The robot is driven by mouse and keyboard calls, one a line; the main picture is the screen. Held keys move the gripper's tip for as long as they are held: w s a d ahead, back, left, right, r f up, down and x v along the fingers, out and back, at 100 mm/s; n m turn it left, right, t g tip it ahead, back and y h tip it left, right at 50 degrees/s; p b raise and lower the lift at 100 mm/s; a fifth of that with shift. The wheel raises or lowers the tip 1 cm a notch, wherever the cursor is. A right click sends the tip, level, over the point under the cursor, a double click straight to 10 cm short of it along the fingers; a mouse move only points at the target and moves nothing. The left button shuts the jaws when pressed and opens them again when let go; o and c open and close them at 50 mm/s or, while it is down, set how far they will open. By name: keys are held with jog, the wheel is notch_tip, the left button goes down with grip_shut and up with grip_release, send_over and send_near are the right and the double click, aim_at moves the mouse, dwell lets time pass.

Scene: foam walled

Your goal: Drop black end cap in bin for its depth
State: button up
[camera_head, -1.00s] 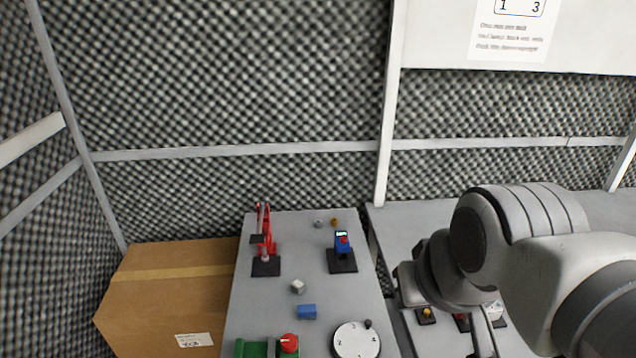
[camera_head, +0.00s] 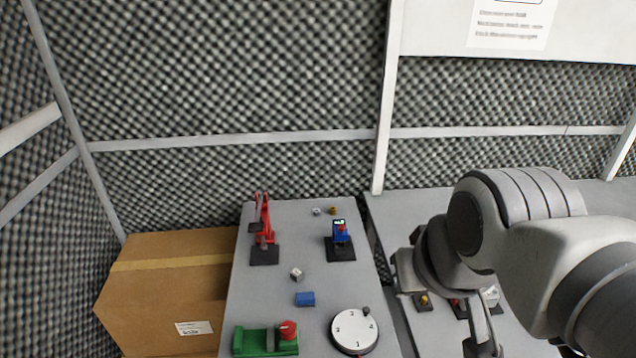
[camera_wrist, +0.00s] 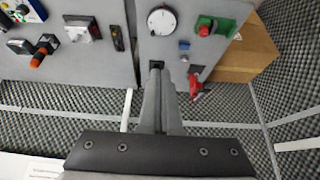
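I cannot pick out the black end cap or a depth bin for it in either view. In the head view my gripper (camera_head: 484,350) hangs at the lower right, over the right-hand table, cut by the frame's bottom edge. In the wrist view my gripper (camera_wrist: 158,66) points away from the camera, its long grey fingers close together with dark tips just below the white dial (camera_wrist: 162,21). I see no clear gap between the fingers and cannot make out anything held there.
The left table holds the dial (camera_head: 355,331), a green base with red knob (camera_head: 266,340), a blue block (camera_head: 305,299), a small cube (camera_head: 296,274), a red toggle clamp (camera_head: 264,228) and a blue device (camera_head: 341,234). A cardboard box (camera_head: 170,290) stands left; foam walls enclose the back.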

aim_at(340, 246)
jog(key=o, duration=0.5)
jog(key=shift+w+f+b, duration=0.2)
jog(key=shift+b, duration=0.1)
jog(key=shift+c, duration=0.2)
jog(key=o, duration=0.7)
jog(key=w+f+b, duration=0.1)
jog(key=w+b, duration=0.1)
jog(key=w+f+b, duration=0.1)
jog(key=w, duration=0.1)
jog(key=shift+f+b, duration=0.2)
jog(key=shift+b, duration=0.15)
jog(key=shift+o, duration=0.4)
jog(key=w+f+t+b, duration=0.1)
jog(key=w+f+b, duration=0.4)
jog(key=w, duration=0.5)
jog(key=shift+f+b, duration=0.3)
jog(key=shift+b, duration=0.75)
jog(key=w+f+t+b, duration=0.1)
jog(key=w+f+b, duration=1.1)
jog(key=w+f, duration=0.4)
jog(key=w, duration=0.3)
jog(key=shift+w+f+t+b, duration=0.25)
jog(key=shift+w+t+b, duration=0.05)
jog(key=b+x, duration=0.3)
jog(key=x, duration=1.4)
jog(key=shift+w+f+b, duration=0.15)
jog(key=shift+b, duration=0.2)
grip_shut()
